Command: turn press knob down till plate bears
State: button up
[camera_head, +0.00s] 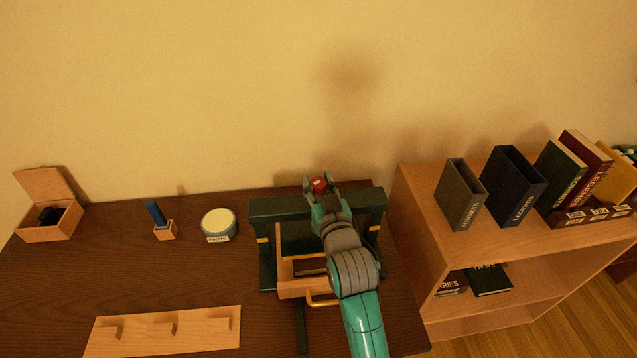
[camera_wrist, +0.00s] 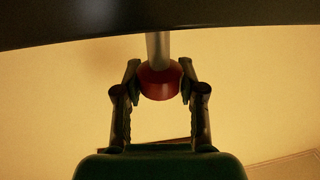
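The red press knob (camera_wrist: 160,82) sits on the end of a grey metal screw (camera_wrist: 158,48) in the wrist view. My gripper (camera_wrist: 160,74) has one finger on each side of the knob, and the fingertips appear to touch its sides. In the head view the red knob (camera_head: 319,185) shows between the fingers above the dark green press (camera_head: 275,208). My arm hides the middle of the press. The plate is not clearly visible, so I cannot tell whether it bears on anything.
A wooden frame (camera_head: 291,289) is at the press. Left on the desk are a paste tin (camera_head: 218,224), a blue-handled tool (camera_head: 156,212), an open box (camera_head: 48,234) and a pegged board (camera_head: 160,333). A bookshelf (camera_head: 440,225) stands right of the desk.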

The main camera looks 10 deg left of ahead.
jog(key=shift+a+m+t+h, duration=0.1)
jog(key=shift+m+t+h, duration=0.2)
jog(key=shift+m+h, duration=0.45)
jog(key=shift+m+t+h, duration=0.2)
jog(key=shift+m+h, duration=0.85)
jog(key=shift+h, duration=0.75)
jog(key=shift+m+t+h, duration=0.2)
jog(key=shift+m+h, duration=0.8)
jog(key=shift+h, duration=0.75)
jog(key=m+g+h, duration=0.1)
jog(key=m+h, duration=0.2)
jog(key=h, duration=0.1)
jog(key=shift+h, duration=0.4)
jog(key=shift+m+g+h, duration=1.1)
jog(key=shift+m+h, duration=0.4)
jog(key=shift+h, duration=0.5)
jog(key=o, duration=1.2)
jog(key=shift+c, duration=0.2)
